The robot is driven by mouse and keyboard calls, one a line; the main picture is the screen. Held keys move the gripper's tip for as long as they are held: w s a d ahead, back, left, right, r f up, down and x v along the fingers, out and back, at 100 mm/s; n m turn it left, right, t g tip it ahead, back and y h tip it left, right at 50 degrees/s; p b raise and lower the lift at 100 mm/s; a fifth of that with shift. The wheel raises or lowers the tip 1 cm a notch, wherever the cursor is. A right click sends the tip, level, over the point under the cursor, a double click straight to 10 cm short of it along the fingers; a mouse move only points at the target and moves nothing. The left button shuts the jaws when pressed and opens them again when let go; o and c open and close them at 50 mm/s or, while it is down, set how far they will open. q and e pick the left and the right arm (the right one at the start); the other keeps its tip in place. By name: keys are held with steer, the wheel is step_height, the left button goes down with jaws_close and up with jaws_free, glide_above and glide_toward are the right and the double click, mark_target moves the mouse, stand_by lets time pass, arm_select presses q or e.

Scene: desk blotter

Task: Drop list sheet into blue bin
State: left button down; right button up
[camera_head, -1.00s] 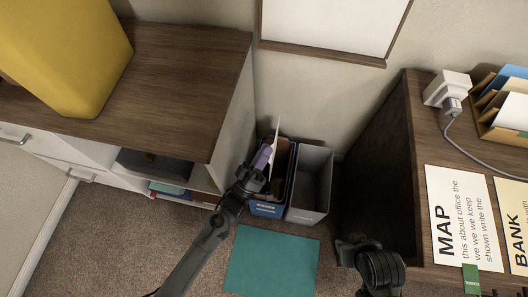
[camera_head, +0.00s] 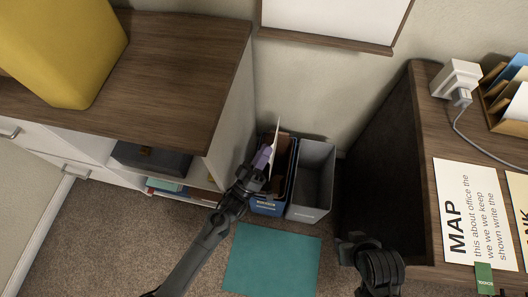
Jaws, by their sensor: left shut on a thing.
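The blue bin (camera_head: 267,207) stands on the floor between the cabinet and the desk, with brown and dark contents inside. My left gripper (camera_head: 262,168) is over the bin's left side, shut on a thin white sheet (camera_head: 275,142) seen nearly edge-on. The sheet stands upright above the bin's opening. Its lower part is hidden by the gripper, so I cannot tell how far it reaches into the bin. A lilac piece shows at the gripper's fingers. My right gripper (camera_head: 350,245) hangs low by the desk; its fingers are not clear.
A grey bin (camera_head: 312,190) stands right beside the blue one. The wooden cabinet (camera_head: 180,60) is close on the left, the desk (camera_head: 425,130) on the right. A teal mat (camera_head: 272,262) lies on the carpet in front. A MAP sheet (camera_head: 475,215) lies on the desk.

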arm_select(q)
steer(key=shift+f+b, duration=1.8)
steer(key=shift+f, duration=0.65)
steer(key=c, duration=1.2)
jaws_free()
steer(key=shift+r, duration=0.15)
